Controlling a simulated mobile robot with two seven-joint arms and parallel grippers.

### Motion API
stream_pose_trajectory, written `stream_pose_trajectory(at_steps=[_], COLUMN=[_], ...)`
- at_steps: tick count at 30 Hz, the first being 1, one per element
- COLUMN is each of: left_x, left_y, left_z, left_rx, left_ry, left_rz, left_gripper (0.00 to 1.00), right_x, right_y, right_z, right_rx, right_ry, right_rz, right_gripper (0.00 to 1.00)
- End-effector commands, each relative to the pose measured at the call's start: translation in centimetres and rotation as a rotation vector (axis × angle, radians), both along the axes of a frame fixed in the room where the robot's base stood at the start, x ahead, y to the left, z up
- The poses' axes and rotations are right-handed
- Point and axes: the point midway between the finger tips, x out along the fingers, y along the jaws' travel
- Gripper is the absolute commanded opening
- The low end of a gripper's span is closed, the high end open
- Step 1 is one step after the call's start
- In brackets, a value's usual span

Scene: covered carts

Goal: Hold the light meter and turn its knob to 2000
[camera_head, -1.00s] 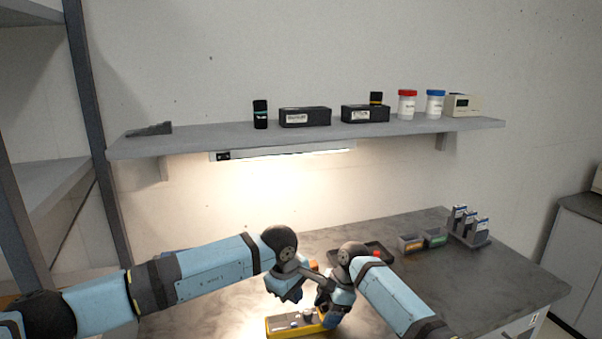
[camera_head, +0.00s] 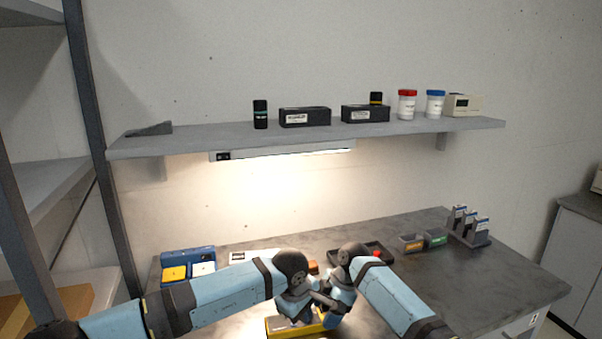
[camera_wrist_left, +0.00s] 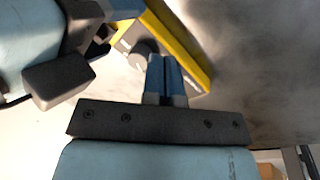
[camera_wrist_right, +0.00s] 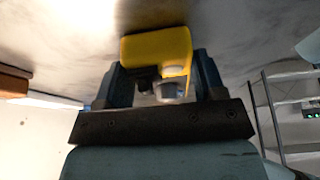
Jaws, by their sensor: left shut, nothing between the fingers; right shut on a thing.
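The light meter (camera_head: 278,329), with a yellow casing and grey face, is low in the head view, partly hidden by my arms. My right gripper (camera_wrist_right: 160,75) is shut on its yellow body (camera_wrist_right: 155,48); a finger shows on each side. My left gripper (camera_wrist_left: 165,60) is shut and empty, its fingertips over the meter's face. The round grey knob (camera_wrist_left: 141,52) shows beside these fingertips in the left wrist view; I cannot tell whether they touch. The dial marking and setting cannot be read.
A dark tray (camera_head: 384,257) with a red item lies behind my right arm. Small bins (camera_head: 411,243) and a rack (camera_head: 468,238) stand at the right. A blue case (camera_head: 188,258) lies at the back left. A shelf (camera_head: 300,136) hangs above the bench.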

Motion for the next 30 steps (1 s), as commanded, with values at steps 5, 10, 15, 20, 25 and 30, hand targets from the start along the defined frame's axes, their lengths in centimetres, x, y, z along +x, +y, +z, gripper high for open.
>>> stream_pose_trajectory(at_steps=[5,10,15,20,25,30], left_x=[-0.01,-0.01,0.01,0.10,0.30,0.37], left_y=[0.00,-0.01,0.01,-0.02,-0.07,-0.04], left_z=[-1.22,-1.33,-1.33,-1.32,-1.34,-1.35], left_rx=[0.000,0.000,0.000,0.000,0.001,0.001], left_ry=[0.000,-0.001,0.000,0.000,-0.001,-0.001], left_rz=[-0.001,-0.001,-0.001,-0.001,-0.001,0.000], left_gripper=[0.00,0.00,0.00,0.00,0.00,0.00], right_x=[0.01,0.01,0.01,0.01,0.01,-0.01], right_y=[0.01,0.01,0.01,0.01,0.01,0.02], right_z=[0.04,0.04,0.04,0.04,0.04,0.04], right_rx=[0.000,0.000,0.000,0.000,0.000,0.001], right_ry=[-0.001,0.000,0.000,0.000,0.000,0.000], right_rz=[0.000,0.000,0.000,0.000,0.000,0.001], right_gripper=[0.33,0.33,0.33,0.33,0.33,0.33])
